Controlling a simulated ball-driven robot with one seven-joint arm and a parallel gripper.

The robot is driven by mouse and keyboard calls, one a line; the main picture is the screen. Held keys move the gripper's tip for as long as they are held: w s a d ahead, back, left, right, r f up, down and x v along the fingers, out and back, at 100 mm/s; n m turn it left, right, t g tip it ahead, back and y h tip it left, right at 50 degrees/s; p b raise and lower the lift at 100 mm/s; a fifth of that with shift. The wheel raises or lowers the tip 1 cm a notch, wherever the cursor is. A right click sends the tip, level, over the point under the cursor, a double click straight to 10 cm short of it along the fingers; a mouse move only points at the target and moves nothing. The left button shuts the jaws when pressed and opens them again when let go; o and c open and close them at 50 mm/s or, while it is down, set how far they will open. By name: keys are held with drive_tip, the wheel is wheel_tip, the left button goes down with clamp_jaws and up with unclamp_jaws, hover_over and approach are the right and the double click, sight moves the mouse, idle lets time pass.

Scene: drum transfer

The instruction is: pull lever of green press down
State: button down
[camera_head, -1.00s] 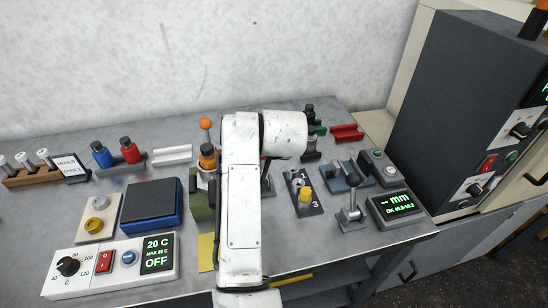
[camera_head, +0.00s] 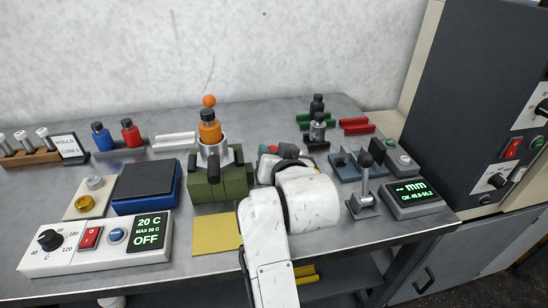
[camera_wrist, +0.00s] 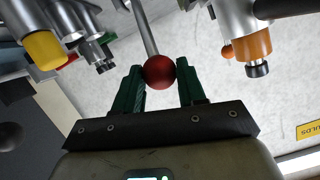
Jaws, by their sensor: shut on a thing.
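The green press (camera_head: 222,185) stands on the bench in the head view. A grey fitting with an orange cap (camera_head: 210,131) and an orange ball (camera_head: 209,101) rises above it. In the wrist view, my gripper (camera_wrist: 160,76) is shut on a red ball knob (camera_wrist: 159,72) at the end of a grey metal rod (camera_wrist: 144,28). The green fingers are on either side of the knob. The rod's far end is out of that view. In the head view my arm hides the fingers and the knob. The orange cap also shows in the wrist view (camera_wrist: 252,45).
A grey lever with a dark knob (camera_head: 365,160) stands right of my arm, beside a mm display (camera_head: 411,188). A heater control box (camera_head: 100,243) and a blue-edged plate (camera_head: 147,188) are at left. A yellow sheet (camera_head: 216,234) lies before the press.

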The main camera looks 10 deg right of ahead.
drive_tip(key=shift+f, duration=0.15)
drive_tip(key=c, duration=0.7)
unclamp_jaws()
drive_tip(key=shift+s, duration=0.1)
drive_tip(key=v, duration=1.1)
drive_tip(key=shift+a, duration=0.1)
